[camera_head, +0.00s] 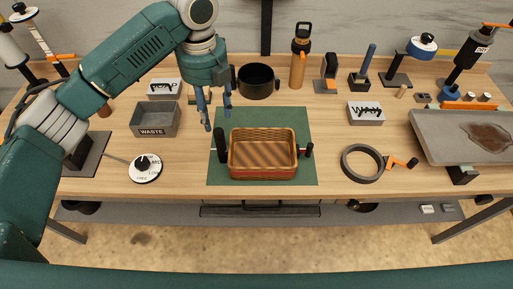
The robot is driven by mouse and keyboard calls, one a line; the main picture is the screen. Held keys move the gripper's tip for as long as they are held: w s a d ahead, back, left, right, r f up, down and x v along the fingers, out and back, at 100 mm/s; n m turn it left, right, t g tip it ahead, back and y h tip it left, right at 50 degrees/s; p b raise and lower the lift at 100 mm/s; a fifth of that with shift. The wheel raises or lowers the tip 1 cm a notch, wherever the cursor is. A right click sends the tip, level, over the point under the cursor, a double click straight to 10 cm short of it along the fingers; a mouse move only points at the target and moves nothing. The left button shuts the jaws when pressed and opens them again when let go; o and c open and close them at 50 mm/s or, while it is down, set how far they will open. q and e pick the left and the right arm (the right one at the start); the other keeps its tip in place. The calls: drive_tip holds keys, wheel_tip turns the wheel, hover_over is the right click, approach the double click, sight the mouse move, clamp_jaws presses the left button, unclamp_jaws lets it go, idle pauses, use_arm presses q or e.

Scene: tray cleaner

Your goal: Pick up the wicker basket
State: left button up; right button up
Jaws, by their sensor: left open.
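The wicker basket (263,172) is a brown, rectangular, open-topped basket with a dark handle at its left and right ends. It sits upright on the green mat (290,117) in the middle of the workbench and looks empty. My left gripper (217,122) hangs from the arm that comes in from the left. Its fingers point down, apart, above and behind the basket's left handle (221,146). The gripper is open and empty, and it does not appear to touch the basket. My right gripper is not in view.
A grey waste bin (156,120) and a round dial (146,168) are on the left. A black pot (257,81) and an orange bottle (299,60) stand behind the mat. A dark ring (362,163) and a grey stained tray (440,150) are on the right.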

sight(218, 131)
use_arm(q)
drive_tip(key=f, duration=0.4)
drive_tip(key=shift+s+p, duration=0.25)
drive_tip(key=shift+p, duration=0.1)
drive_tip(key=shift+w+f, duration=0.1)
drive_tip(key=shift+f, duration=0.2)
drive_tip(key=f, duration=0.1)
drive_tip(key=f+p, duration=0.1)
drive_tip(key=f, duration=0.1)
drive_tip(key=f+p, duration=0.1)
drive_tip(key=f, duration=0.1)
drive_tip(key=shift+w+d, duration=0.15)
drive_tip(key=shift+d, duration=0.1)
drive_tip(key=shift+f, duration=0.25)
clamp_jaws()
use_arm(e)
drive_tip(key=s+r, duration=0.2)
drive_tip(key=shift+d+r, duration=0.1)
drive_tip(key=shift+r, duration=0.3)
